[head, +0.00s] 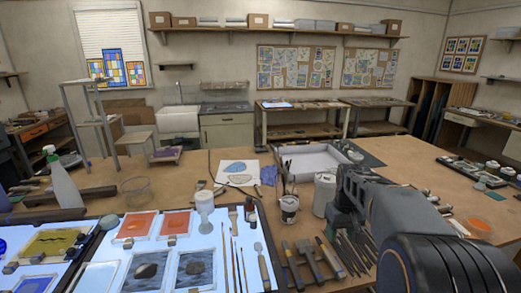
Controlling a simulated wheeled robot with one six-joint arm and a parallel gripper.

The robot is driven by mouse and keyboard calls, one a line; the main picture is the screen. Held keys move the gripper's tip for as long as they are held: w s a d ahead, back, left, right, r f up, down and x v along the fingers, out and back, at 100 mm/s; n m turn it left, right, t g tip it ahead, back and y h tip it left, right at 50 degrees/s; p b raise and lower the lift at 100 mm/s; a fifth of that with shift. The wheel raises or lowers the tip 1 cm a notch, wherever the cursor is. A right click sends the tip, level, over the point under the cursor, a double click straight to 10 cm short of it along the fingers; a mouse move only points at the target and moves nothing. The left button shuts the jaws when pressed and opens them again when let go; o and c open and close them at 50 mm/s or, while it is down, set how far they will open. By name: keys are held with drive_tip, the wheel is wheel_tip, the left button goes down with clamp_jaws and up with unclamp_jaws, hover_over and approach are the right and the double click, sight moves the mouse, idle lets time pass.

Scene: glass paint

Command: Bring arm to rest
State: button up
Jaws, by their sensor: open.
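My arm reaches in from the lower right over the worktable (300,208). My gripper (343,222) is at its far end, low over the table and pointing down and away. It is open. Its fingertips are small and partly lost against the arm and tools. A white jar (324,195) stands just left of it. Dark-handled tools (352,252) lie just in front of and below it. I cannot tell whether the gripper touches any of them.
A tin with brushes (288,207) stands left of the white jar, with a white tray (305,160) behind. The light table (215,258) with glass panels fills the lower left. A spray bottle (63,180) stands far left. Small jars (491,167) stand at right.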

drive_tip(key=s+a+t, duration=0.2)
drive_tip(key=s+a, duration=0.2)
drive_tip(key=s, duration=0.4)
drive_tip(key=s+a+f+t, duration=0.1)
drive_tip(key=s+a+t, duration=0.1)
drive_tip(key=s+a, duration=0.3)
drive_tip(key=s, duration=0.2)
drive_tip(key=shift+s+a+m, duration=0.3)
drive_tip(key=shift+s, duration=0.05)
